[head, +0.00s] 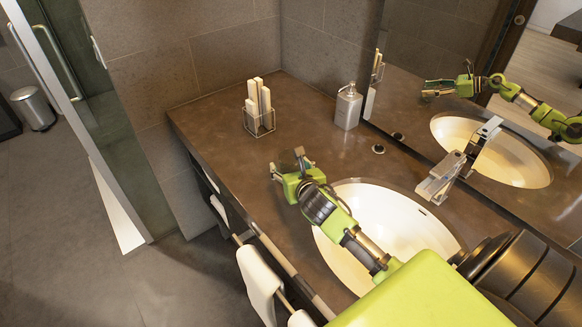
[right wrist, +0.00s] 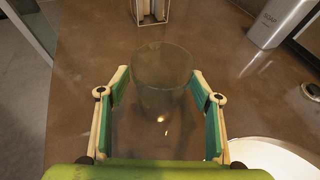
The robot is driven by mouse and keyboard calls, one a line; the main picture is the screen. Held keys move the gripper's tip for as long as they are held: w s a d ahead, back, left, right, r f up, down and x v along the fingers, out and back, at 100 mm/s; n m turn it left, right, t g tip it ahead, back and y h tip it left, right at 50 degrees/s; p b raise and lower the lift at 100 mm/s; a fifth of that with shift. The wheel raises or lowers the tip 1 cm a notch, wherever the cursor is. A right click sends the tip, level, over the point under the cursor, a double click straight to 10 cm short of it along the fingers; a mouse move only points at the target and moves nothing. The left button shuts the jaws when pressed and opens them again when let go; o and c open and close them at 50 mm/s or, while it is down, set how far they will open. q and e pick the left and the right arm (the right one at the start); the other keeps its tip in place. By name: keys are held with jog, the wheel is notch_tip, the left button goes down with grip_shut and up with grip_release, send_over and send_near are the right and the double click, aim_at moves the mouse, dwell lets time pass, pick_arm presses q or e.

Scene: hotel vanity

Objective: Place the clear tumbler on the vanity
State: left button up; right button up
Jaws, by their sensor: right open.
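The clear tumbler (right wrist: 162,80) shows in the right wrist view as a see-through, greyish glass. It appears upright on the brown vanity top (right wrist: 90,70), with its open rim up. My right gripper (head: 287,164) is over the vanity, left of the sink in the head view. Its fingers are open, one on each side of the tumbler, with a gap visible at least near the lower part. I cannot make out the tumbler clearly in the head view. My left gripper is not in view.
A wire holder with white rolled items (head: 259,110) stands behind the gripper. A soap dispenser (head: 348,106) stands by the mirror. The sink (head: 385,220) and faucet (head: 440,178) lie to the right. White towels (head: 260,282) hang at the front edge. Vanity between holder and dispenser is clear.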

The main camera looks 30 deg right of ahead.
jog(key=v, duration=1.2)
jog(key=shift+b, duration=0.45)
